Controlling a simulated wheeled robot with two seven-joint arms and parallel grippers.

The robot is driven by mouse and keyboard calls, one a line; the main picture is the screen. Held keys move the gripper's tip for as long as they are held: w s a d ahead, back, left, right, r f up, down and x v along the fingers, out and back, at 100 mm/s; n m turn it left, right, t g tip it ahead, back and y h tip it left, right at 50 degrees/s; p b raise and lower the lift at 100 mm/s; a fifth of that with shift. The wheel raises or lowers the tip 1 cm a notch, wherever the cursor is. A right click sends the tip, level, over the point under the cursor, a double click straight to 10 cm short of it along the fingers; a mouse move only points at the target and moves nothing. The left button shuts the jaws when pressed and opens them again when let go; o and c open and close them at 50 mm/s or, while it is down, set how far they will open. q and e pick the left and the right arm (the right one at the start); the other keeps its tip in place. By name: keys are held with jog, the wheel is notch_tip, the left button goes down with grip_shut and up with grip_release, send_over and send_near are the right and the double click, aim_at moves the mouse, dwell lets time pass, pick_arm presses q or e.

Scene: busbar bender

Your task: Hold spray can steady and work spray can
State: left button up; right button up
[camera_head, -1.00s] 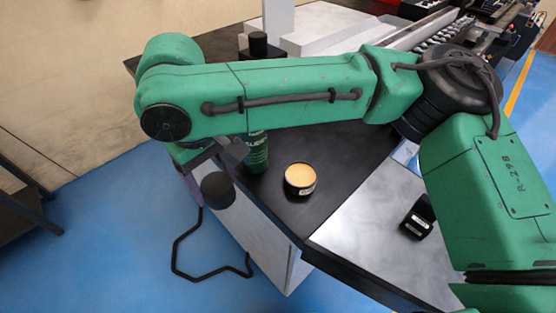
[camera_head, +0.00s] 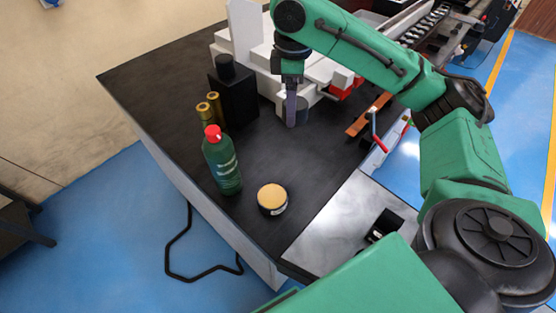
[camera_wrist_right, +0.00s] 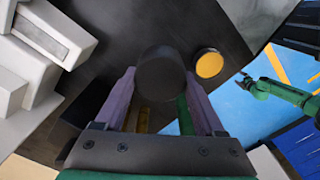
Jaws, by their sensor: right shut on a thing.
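The green spray can (camera_head: 222,162) with a red top stands upright near the left edge of the black table. My right gripper (camera_head: 290,108) is apart from it, to its right and farther back. This gripper is shut on a dark round cap (camera_wrist_right: 160,75), seen between the purple fingers in the right wrist view; it also shows beside the fingers in the head view (camera_head: 302,110). Part of the green can (camera_wrist_right: 186,115) shows behind a finger. What looks like my left gripper (camera_wrist_right: 245,82) is over the blue floor, too small to tell open or shut.
A round tin with a yellow top (camera_head: 272,198) stands right of the can. Gold-topped bottles (camera_head: 208,104) and a black box (camera_head: 233,92) stand behind it. A white machine (camera_head: 262,58) is close behind my right gripper. The table's left part (camera_head: 150,85) is clear.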

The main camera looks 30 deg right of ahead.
jog(key=b, duration=0.3)
send_over(287, 163)
notch_tip(287, 163, down, 9)
notch_tip(287, 163, down, 7)
jog(key=shift+s+f+p, duration=0.1)
jog(key=shift+f+p, duration=0.1)
jog(key=shift+p, duration=0.6)
pick_arm(q)
jog(key=f, duration=0.2)
jog(key=shift+s+a+f, duration=0.35)
pick_arm(e)
jog(key=shift+f, duration=0.2)
jog(key=o, duration=1.3)
